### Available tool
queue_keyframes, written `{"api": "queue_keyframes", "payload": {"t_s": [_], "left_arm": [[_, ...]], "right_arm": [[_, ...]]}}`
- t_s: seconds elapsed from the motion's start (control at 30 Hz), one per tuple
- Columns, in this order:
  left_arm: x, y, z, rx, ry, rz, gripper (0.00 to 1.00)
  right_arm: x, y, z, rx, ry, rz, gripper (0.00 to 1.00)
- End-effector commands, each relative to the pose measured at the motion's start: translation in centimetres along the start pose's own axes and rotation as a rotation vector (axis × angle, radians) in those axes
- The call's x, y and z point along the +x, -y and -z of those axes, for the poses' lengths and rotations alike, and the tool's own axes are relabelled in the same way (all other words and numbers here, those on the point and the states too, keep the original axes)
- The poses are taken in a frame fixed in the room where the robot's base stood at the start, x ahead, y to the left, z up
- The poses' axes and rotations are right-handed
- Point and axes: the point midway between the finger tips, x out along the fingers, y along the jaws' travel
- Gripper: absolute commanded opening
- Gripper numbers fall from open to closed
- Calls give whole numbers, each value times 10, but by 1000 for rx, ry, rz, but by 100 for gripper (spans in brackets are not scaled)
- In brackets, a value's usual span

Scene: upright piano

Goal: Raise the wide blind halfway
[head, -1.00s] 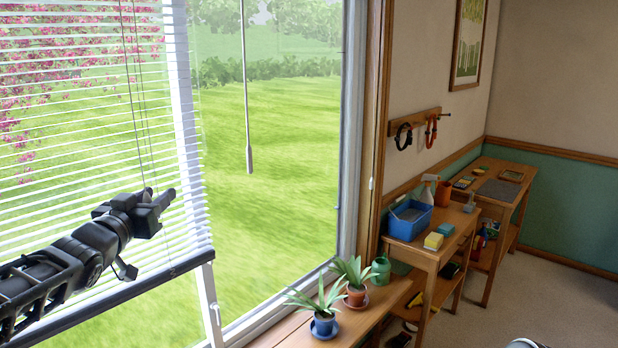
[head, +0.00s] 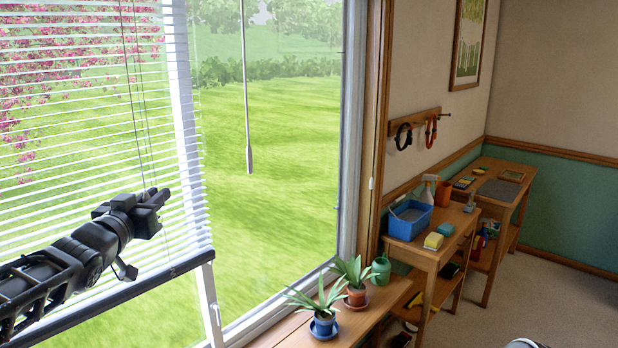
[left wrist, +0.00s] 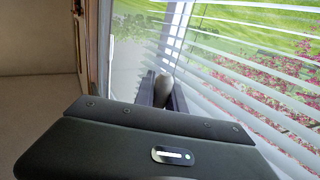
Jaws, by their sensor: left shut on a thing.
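The wide blind (head: 85,130) has white slats and hangs across the window at the left of the head view. Its dark bottom rail (head: 185,265) slopes up to the right in the picture, with bare glass below its right end. Thin pull cords (head: 138,110) run down in front of the slats to my left gripper (head: 160,197). My right gripper is not in view.
A thin wand (head: 248,120) hangs before the clear glass to the right. Two potted plants (head: 323,322) and a green watering can (head: 381,268) stand on the sill. A wooden stand (head: 432,255) with a blue tub (head: 408,222) is farther right. Carpet (head: 490,320) shows at lower right.

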Motion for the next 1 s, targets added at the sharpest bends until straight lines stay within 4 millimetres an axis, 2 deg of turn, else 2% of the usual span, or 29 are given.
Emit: {"api": "queue_keyframes", "payload": {"t_s": [0.17, 0.7, 1.0], "left_arm": [[0, 0, -6, 0, 1, 0, 0], [0, -1, -89, -1, 6, -1, 0], [0, 0, -94, -1, 7, -1, 0]], "right_arm": [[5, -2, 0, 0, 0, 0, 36], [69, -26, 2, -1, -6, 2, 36], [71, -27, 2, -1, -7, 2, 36]]}}
